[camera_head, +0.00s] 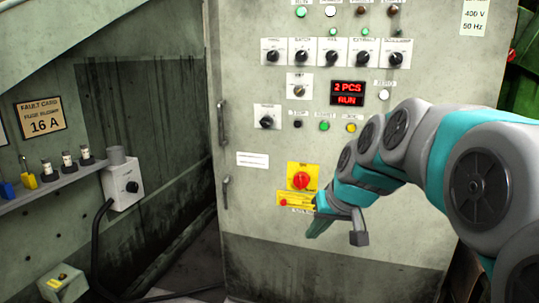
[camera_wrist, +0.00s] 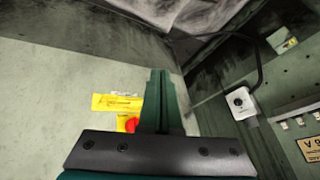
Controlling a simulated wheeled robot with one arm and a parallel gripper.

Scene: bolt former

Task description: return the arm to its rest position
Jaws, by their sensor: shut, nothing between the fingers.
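My arm reaches in from the right in the head view, with its grey and teal links in front of the control cabinet (camera_head: 400,235). In the wrist view my gripper's (camera_wrist: 158,75) green fingers are together and empty. The red switch (camera_wrist: 131,124) shows partly behind the fingers there. I cannot tell whether the fingers touch the cabinet.
The cabinet carries rows of black knobs, lamps and a red display (camera_head: 348,93) reading "2 PCS RUN". A grey box with a knob (camera_head: 124,185) and a shelf (camera_head: 55,181) with fuses are at left. A small box (camera_head: 62,284) sits low at left. Open space lies left of the cabinet.

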